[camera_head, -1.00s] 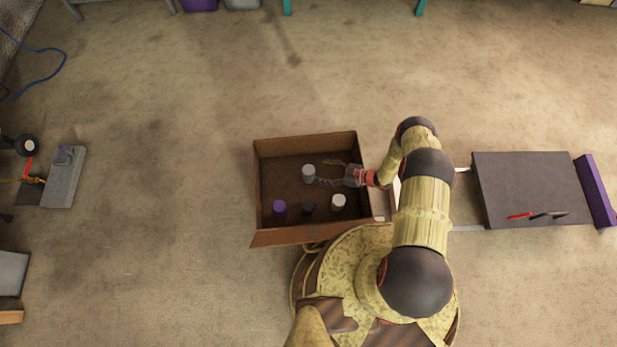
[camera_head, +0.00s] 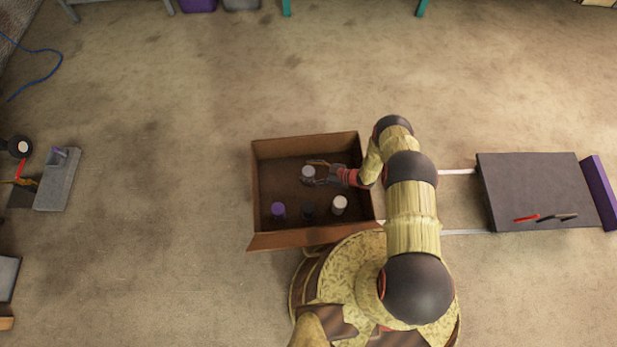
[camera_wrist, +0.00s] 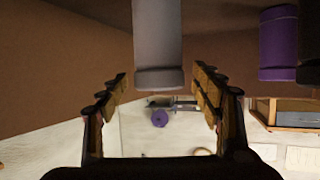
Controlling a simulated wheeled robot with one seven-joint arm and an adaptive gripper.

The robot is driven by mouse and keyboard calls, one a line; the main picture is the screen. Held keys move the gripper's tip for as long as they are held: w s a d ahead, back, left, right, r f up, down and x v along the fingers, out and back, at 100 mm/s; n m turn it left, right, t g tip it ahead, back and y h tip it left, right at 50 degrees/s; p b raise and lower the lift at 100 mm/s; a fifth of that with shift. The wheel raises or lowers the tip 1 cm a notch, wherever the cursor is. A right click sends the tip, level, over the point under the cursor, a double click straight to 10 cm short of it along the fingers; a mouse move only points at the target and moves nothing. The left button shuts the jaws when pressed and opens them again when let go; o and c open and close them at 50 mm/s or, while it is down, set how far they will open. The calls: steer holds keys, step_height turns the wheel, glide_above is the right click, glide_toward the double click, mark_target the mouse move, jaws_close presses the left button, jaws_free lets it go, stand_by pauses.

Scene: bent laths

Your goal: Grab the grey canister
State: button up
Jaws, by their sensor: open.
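The grey canister (camera_head: 308,172) stands upright inside the open cardboard box, in its upper middle part. It also shows in the wrist view (camera_wrist: 159,45), large, at the top centre. My gripper (camera_head: 316,174) is inside the box, reaching in from the right, with its fingers at the canister's right side. In the wrist view my gripper (camera_wrist: 160,78) is open, one finger on each side of the canister's line, with visible gaps on both sides. I cannot tell how far the fingertips reach along the canister.
The cardboard box (camera_head: 256,185) has walls close around. A purple canister (camera_head: 278,209), a dark one (camera_head: 308,208) and a white one (camera_head: 340,203) stand along its near side. A dark panel (camera_head: 535,185) with a purple end piece lies right.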

steer(key=shift+a, duration=0.1)
steer(key=shift+c, duration=1.1)
jaws_close()
steer(key=shift+w, duration=0.1)
